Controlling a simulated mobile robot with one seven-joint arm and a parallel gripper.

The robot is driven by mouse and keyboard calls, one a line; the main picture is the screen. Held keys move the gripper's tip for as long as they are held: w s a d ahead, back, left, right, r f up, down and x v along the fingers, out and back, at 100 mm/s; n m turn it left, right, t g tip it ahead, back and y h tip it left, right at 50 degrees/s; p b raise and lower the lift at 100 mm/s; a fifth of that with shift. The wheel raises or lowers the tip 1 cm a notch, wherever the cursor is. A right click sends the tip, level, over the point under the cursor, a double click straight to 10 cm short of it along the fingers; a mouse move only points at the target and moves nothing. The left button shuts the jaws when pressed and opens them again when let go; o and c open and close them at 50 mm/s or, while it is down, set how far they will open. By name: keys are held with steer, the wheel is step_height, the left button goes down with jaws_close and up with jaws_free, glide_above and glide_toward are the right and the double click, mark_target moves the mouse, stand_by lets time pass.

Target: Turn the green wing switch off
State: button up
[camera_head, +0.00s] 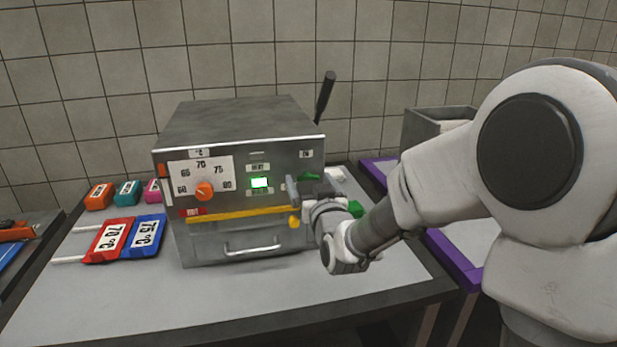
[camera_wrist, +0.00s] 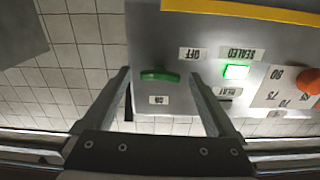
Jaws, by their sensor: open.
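The green wing switch (camera_head: 309,177) is on the right part of the grey machine's front panel, partly hidden by my gripper in the head view. In the wrist view, the switch (camera_wrist: 160,76) lies roughly horizontal, between an upside-down OFF label (camera_wrist: 193,54) and an ON label (camera_wrist: 158,99). My gripper (camera_wrist: 159,76) is open, with one finger on each side of the switch and gaps visible between. In the head view, my gripper (camera_head: 304,187) is at the panel's right side. Whether the fingertips touch the panel is unclear.
The machine (camera_head: 240,125) has an orange dial (camera_head: 204,191), a lit display (camera_head: 260,183), a yellow bar (camera_head: 240,214) and a drawer handle (camera_head: 252,248). A black lever (camera_head: 325,97) rises behind. Red (camera_head: 108,240) and blue (camera_head: 143,236) temperature tags lie left. The front counter is clear.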

stand_by(0.3)
steer(key=c, duration=1.4)
steer(key=shift+o, duration=0.2)
steer(key=shift+f+n+b, duration=0.15)
steer(key=shift+n+b, duration=0.15)
steer(key=shift+b, duration=0.8)
steer(key=o, duration=1.4)
steer(key=shift+c, duration=0.2)
